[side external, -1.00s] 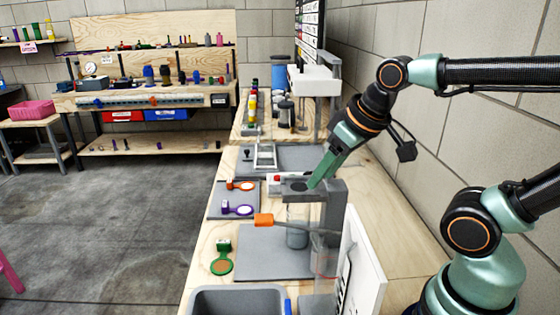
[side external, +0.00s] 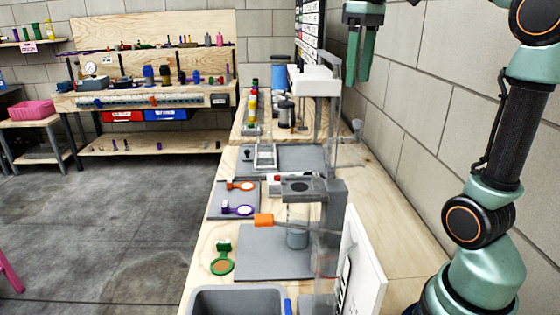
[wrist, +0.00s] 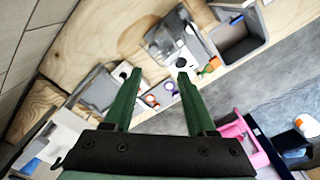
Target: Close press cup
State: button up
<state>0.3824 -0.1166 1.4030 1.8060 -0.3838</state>
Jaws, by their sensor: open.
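The grey press stand (side external: 332,215) is on the bench in the side external view. Its flat top plate (side external: 298,188) has a dark round opening, and a clear cup (side external: 297,234) sits beneath it. A lever with an orange handle (side external: 264,220) sticks out to the left. I cannot tell whether the cup is closed. My gripper (side external: 357,82) is high above the bench, behind and above the press, with its green fingers pointing down. In the wrist view my gripper (wrist: 159,74) is open with nothing between its fingers, and the press (wrist: 180,42) lies beyond them.
Orange (side external: 240,185) and purple (side external: 237,209) ring-handled tools lie on a grey mat left of the press. A green one (side external: 222,260) lies nearer. A grey bin (side external: 238,300) is at the front. A white-topped machine (side external: 314,82) stands farther back, near my gripper.

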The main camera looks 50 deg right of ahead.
aim_at(358, 120)
jog(key=f, duration=0.3)
jog(key=d+f, duration=0.1)
jog(key=f, duration=0.7)
jog(key=shift+s+d, duration=0.15)
jog(key=shift+d, duration=0.05)
grip_shut()
dwell(1.4)
